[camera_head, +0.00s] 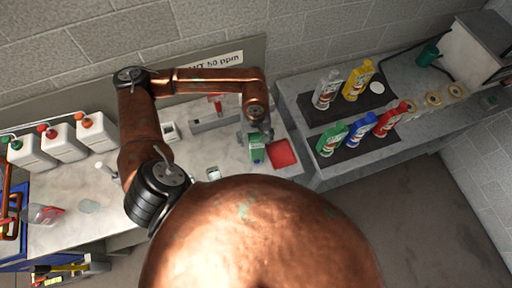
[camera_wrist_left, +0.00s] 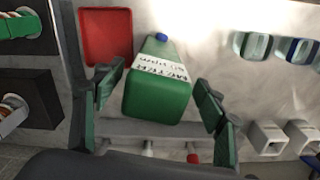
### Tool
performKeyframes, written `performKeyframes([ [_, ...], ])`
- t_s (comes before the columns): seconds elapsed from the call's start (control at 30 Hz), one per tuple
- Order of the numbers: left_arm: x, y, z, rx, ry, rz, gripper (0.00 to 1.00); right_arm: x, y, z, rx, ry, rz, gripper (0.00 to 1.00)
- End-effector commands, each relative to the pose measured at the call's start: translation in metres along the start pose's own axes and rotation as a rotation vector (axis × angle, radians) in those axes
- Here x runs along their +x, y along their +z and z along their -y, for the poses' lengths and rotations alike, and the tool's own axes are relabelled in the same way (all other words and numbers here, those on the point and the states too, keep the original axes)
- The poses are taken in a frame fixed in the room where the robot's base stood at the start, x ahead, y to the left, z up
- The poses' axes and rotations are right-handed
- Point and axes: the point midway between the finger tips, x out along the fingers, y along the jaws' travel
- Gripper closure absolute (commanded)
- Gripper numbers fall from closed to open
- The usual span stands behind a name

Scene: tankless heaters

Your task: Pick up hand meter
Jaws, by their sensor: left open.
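A green block-like object with a white lettered label and a blue knob, seemingly the hand meter (camera_wrist_left: 157,98), lies on the pale counter; the label is too blurred to read surely. In the head view its green body (camera_head: 256,154) shows just below my left gripper (camera_head: 255,136). In the left wrist view my left gripper (camera_wrist_left: 158,92) is open, with one finger on each side of the green object. I see gaps beside it, so it is not clasped. My right gripper is not in view.
A red tray (camera_head: 282,153) lies close beside the green object, also in the left wrist view (camera_wrist_left: 106,36). Several bottles stand on dark mats on the right bench, including a blue one (camera_head: 361,130). White jugs (camera_head: 97,133) stand at the left. A small device (camera_head: 170,131) is behind.

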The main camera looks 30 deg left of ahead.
Motion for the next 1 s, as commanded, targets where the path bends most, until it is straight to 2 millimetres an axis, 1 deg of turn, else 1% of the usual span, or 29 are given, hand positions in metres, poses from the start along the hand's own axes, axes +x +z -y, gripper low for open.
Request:
performKeyframes([
  [0.07, 0.007, -0.001, -0.001, -0.001, -0.001, 0.003, 0.35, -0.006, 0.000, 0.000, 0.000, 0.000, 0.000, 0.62],
  [0.2, 0.028, -0.003, -0.004, -0.002, -0.001, 0.004, 0.35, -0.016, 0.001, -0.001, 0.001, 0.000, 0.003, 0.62],
  [0.33, 0.044, -0.004, -0.004, -0.001, 0.000, 0.002, 0.35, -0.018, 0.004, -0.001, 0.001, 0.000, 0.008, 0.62],
  [0.43, 0.049, -0.004, -0.003, -0.001, -0.001, 0.001, 0.35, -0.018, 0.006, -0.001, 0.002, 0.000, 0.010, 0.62],
  [0.63, 0.050, -0.004, -0.003, -0.001, 0.000, 0.000, 0.35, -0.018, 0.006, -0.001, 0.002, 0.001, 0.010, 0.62],
  [1.0, 0.049, -0.004, -0.003, -0.001, 0.000, 0.000, 0.60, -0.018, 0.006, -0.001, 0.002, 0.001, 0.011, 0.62],
])
